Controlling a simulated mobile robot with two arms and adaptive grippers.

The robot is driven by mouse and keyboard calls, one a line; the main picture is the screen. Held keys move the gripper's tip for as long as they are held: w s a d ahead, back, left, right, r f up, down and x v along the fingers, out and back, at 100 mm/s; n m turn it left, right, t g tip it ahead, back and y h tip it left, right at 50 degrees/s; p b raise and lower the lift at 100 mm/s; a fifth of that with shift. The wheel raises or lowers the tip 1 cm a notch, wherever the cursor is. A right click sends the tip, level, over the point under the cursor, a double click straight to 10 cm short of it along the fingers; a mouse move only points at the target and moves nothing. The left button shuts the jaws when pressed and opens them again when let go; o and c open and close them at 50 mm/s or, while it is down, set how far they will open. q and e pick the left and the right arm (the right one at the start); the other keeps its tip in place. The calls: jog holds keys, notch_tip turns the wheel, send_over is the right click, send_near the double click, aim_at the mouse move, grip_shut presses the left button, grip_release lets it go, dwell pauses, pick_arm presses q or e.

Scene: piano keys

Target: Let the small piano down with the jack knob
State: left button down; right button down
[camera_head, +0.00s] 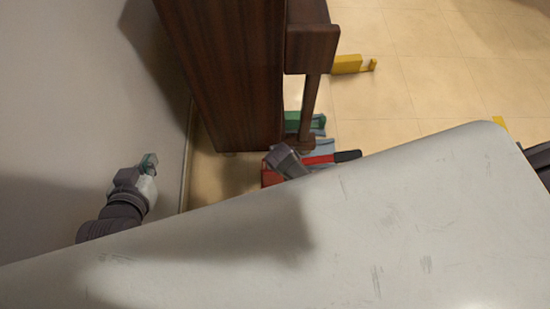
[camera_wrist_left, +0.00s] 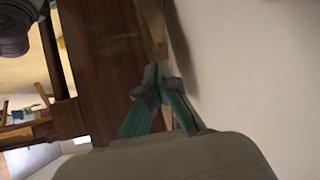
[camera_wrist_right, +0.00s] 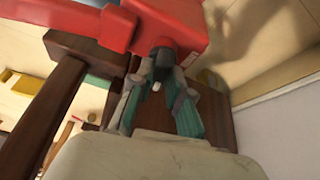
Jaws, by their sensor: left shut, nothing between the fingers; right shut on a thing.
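The small piano (camera_head: 222,70), dark brown wood, stands upright at the top middle of the head view; its side also shows in the left wrist view (camera_wrist_left: 105,60). A red jack (camera_head: 270,178) with a black-ended handle (camera_head: 347,155) sits on the floor by the piano's near leg. In the right wrist view the jack's red body (camera_wrist_right: 175,20) carries a small dark knob (camera_wrist_right: 163,44). My right gripper (camera_wrist_right: 160,62) is shut on that knob; the head view partly hides its fingers. My left gripper (camera_head: 150,160) is shut and empty, left of the piano near the wall.
A green piece (camera_head: 292,122) and a pale blue piece (camera_head: 320,148) lie by the piano leg. A yellow piece (camera_head: 347,64) is on the tiled floor beyond. The pale wall (camera_head: 60,110) is close on the left. The tiles at upper right are mostly clear.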

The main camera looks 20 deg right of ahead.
pick_arm(q)
jog(key=shift+w+d+r+t, duration=0.35)
jog(key=shift+w+r+t, duration=0.35)
jog(key=shift+r, duration=0.1)
pick_arm(e)
jog(key=shift+a+m+h, duration=0.1)
jog(key=shift+m+h, duration=0.3)
jog(key=shift+m, duration=0.7)
pick_arm(q)
jog(key=shift+r, duration=0.1)
pick_arm(e)
jog(key=c, duration=1.1)
grip_release()
pick_arm(q)
jog(key=shift+w, duration=0.1)
pick_arm(e)
jog(key=v, duration=0.7)
jog(key=shift+r, duration=0.25)
